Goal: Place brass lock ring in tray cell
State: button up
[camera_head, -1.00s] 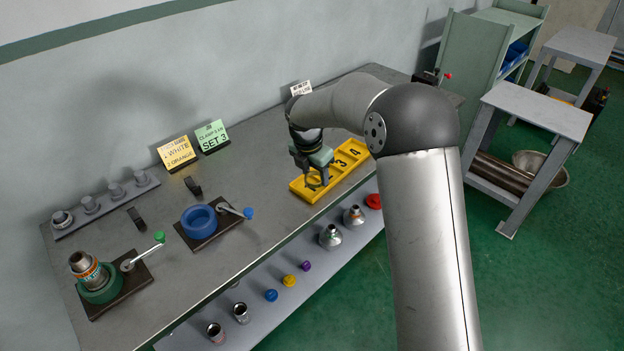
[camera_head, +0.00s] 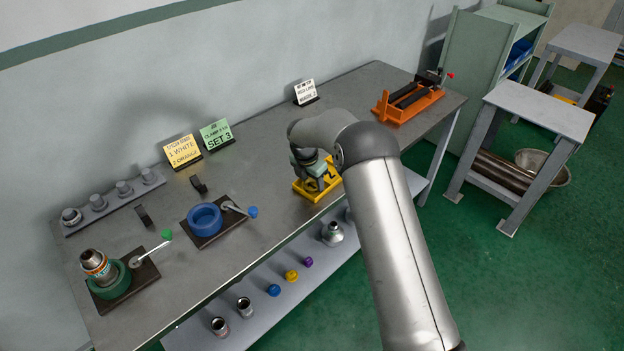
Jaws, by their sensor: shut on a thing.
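The yellow tray (camera_head: 302,192) with numbered cells lies near the front edge of the grey bench, and my arm hides its right part. My gripper (camera_head: 318,186) points down low over the tray's left part, shut on the lock ring. The ring is too small and too hidden by the gripper to make out now. I cannot tell which cell is under it, or whether the ring touches the tray.
A blue ring vise (camera_head: 205,219) and a green ring vise (camera_head: 110,284) holding a pipe fitting stand left. An orange vise (camera_head: 408,104) stands at the far right. Signs line the back. A lower shelf (camera_head: 262,306) carries caps and fittings. The bench between the tray and signs is clear.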

aim_at(307, 188)
jog(key=shift+f, duration=0.2)
jog(key=o, duration=0.8)
jog(key=b+v, duration=0.1)
jog(key=v, duration=1.1)
jog(key=shift+r+b, duration=0.3)
jog(key=shift+b, duration=0.1)
